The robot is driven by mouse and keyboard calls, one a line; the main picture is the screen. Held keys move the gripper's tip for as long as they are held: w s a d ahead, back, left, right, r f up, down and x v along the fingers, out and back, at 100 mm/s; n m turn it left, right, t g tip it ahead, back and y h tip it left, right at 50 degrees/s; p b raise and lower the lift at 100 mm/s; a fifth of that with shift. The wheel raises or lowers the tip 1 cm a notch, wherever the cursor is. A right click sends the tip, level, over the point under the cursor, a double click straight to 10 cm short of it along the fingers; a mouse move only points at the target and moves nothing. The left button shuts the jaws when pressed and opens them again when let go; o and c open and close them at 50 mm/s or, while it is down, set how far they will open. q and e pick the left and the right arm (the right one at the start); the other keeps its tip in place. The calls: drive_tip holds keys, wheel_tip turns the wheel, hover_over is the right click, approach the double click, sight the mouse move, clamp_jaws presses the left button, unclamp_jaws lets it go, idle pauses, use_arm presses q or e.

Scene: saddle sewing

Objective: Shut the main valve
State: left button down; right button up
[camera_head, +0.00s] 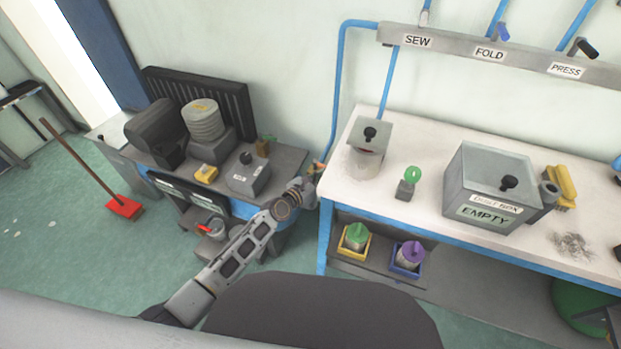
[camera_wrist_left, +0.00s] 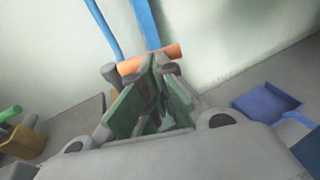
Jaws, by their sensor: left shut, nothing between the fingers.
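The main valve shows as an orange handle (camera_wrist_left: 165,56) at the lower end of a blue pipe (camera_wrist_left: 146,22) in the left wrist view. The handle looks roughly crosswise to that pipe. In the head view only a small orange bit (camera_head: 318,166) of it shows, between the dark bench and the white table. My left gripper (camera_head: 312,180) is beside it. In the left wrist view the green-padded fingers (camera_wrist_left: 153,62) converge right at the handle, with nothing between them; they partly hide it, and I cannot tell whether they touch. My right gripper is not in view.
The white table (camera_head: 425,160) stands close right of my gripper, with a bin marked EMPTY (camera_head: 487,190). The dark bench (camera_head: 285,160) with machines is close left. A wall rail (camera_head: 450,46) carries labelled small valves. A blue dustpan (camera_wrist_left: 265,102) shows in the left wrist view.

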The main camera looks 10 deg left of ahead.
use_arm(q)
drive_tip(key=shift+w+d+r, duration=0.1)
drive_tip(key=shift+w+d, duration=0.3)
drive_tip(key=shift+d, duration=0.25)
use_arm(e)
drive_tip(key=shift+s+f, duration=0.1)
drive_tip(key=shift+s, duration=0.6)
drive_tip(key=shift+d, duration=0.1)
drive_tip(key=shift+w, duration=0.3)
use_arm(q)
drive_tip(key=shift+s+p, duration=0.1)
drive_tip(key=shift+p, duration=0.25)
